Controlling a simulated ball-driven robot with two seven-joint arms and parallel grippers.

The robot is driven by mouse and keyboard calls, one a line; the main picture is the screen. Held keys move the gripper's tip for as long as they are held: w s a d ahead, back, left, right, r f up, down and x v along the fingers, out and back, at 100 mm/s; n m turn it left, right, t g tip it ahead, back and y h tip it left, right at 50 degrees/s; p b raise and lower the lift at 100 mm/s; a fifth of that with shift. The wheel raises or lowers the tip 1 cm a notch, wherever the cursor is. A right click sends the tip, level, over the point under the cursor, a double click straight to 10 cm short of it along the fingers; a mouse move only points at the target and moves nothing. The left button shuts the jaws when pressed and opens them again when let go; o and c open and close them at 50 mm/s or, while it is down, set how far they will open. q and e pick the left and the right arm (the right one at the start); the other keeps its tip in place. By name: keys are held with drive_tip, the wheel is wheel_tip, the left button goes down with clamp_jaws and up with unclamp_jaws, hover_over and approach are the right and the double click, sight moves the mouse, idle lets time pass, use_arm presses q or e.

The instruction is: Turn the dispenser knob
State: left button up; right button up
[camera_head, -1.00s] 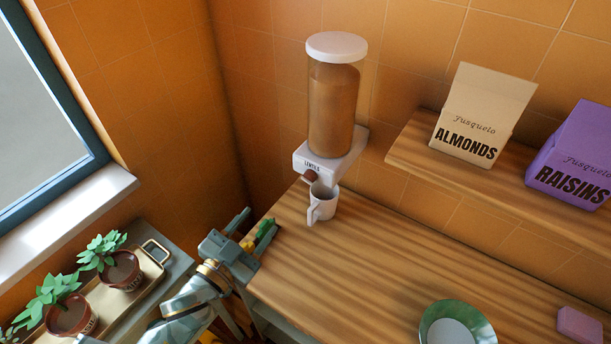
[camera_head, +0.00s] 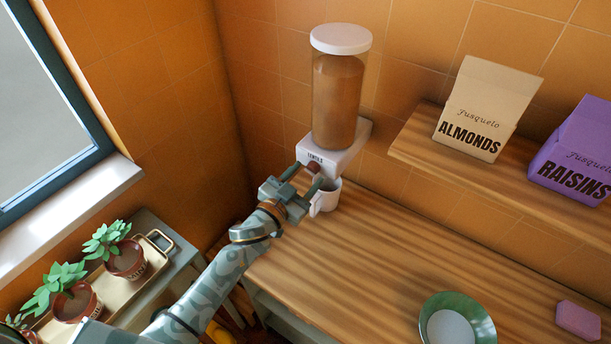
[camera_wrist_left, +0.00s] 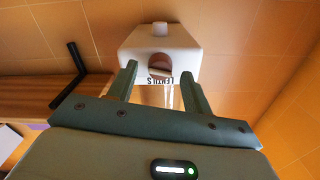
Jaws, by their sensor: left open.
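The dispenser is a tall clear jar (camera_head: 338,105) of brown contents with a pale lid, on a white base (camera_head: 345,155) labelled LENTILS at the wall. Its small reddish-brown knob (camera_head: 313,167) is on the base's front. My left gripper (camera_head: 305,179) is open right in front of the base, fingers toward the knob. In the left wrist view the knob (camera_wrist_left: 160,64) lies between and just beyond the two fingertips (camera_wrist_left: 160,78); I cannot tell whether they touch it. My right gripper is not in view.
The wooden counter (camera_head: 400,250) is mostly clear, with a green-rimmed bowl (camera_head: 474,309) and a pink block (camera_head: 578,320). A shelf at right holds an almonds box (camera_head: 470,138) and a raisins box (camera_head: 575,170). Potted plants (camera_head: 125,258) stand on a tray at left.

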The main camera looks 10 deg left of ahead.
use_arm(q)
drive_tip(key=shift+w+d, duration=0.15)
drive_tip(key=shift+w, duration=0.2)
drive_tip(key=c, duration=1)
drive_tip(key=shift+o, duration=0.2)
drive_tip(key=m, duration=0.5)
drive_tip(key=shift+b, duration=0.35)
drive_tip(key=o, duration=1)
drive_tip(key=shift+c, duration=0.2)
